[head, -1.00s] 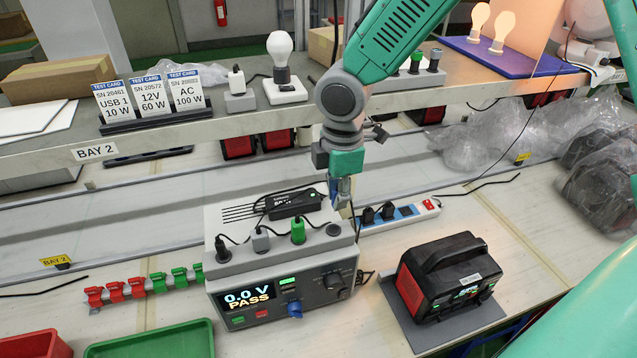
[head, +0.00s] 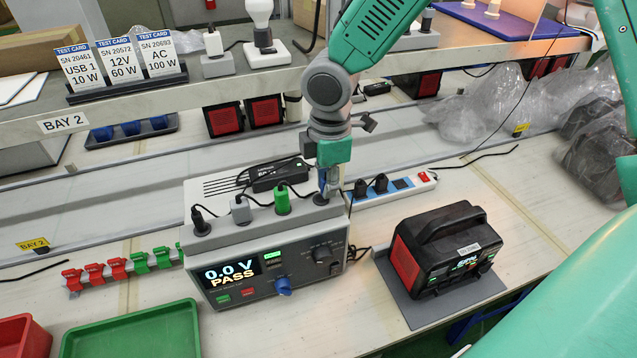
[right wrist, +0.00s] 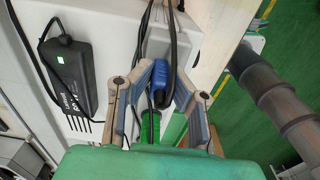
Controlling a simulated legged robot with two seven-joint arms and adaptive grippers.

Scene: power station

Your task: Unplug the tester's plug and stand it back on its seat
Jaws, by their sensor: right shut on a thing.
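The tester (head: 270,270) is a grey box on the bench; its display reads "0.0 V PASS". Along its top stand a black plug (head: 200,223), a grey plug (head: 240,211) and a green plug (head: 282,201). My right gripper (head: 327,182) is over the rightmost dark seat (head: 320,199). It is shut on a blue plug (right wrist: 161,80), seen between the fingers in the right wrist view, its cable running away from it. In the head view the gripper largely hides this plug; I cannot tell whether it touches the seat. My left gripper is not in view.
The black and red power station (head: 445,245) stands on a grey mat to the right. A power strip (head: 392,188) lies behind the tester. Red and green clips (head: 120,268) and a green tray (head: 135,330) are at left. The shelf (head: 235,90) crosses behind the gripper.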

